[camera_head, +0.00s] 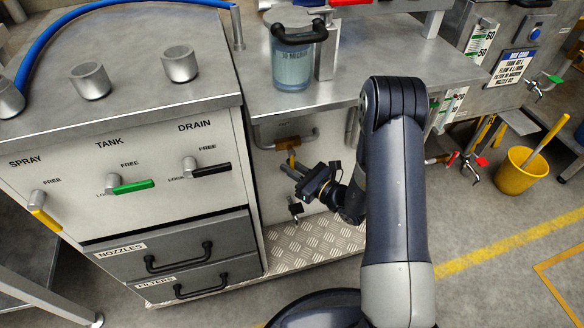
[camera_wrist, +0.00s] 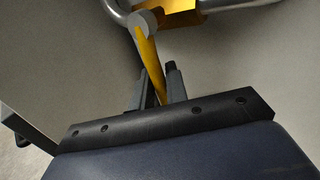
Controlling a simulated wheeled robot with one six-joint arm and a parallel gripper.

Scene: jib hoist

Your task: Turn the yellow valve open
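The yellow valve lever (camera_head: 292,158) hangs below the orange-brown valve body on a pipe in the open bay, right of the drawers. In the wrist view the yellow lever (camera_wrist: 148,60) runs down from a grey round hub (camera_wrist: 143,20) and passes between my fingers. My gripper (camera_head: 290,177) is at the lever's lower part in the head view. It also shows in the wrist view (camera_wrist: 158,88), one dark finger on each side of the lever. The lever's lower end is hidden at the fingers. I cannot tell whether the fingers press on it.
A curved grey pipe (camera_wrist: 225,8) and the valve body (camera_wrist: 178,12) are just above the fingers. The cabinet wall is close behind. Another yellow handle (camera_head: 46,219) is under SPRAY. A green handle (camera_head: 133,186) and a black handle (camera_head: 212,170) are on the front panel. A yellow bucket (camera_head: 515,172) stands right.

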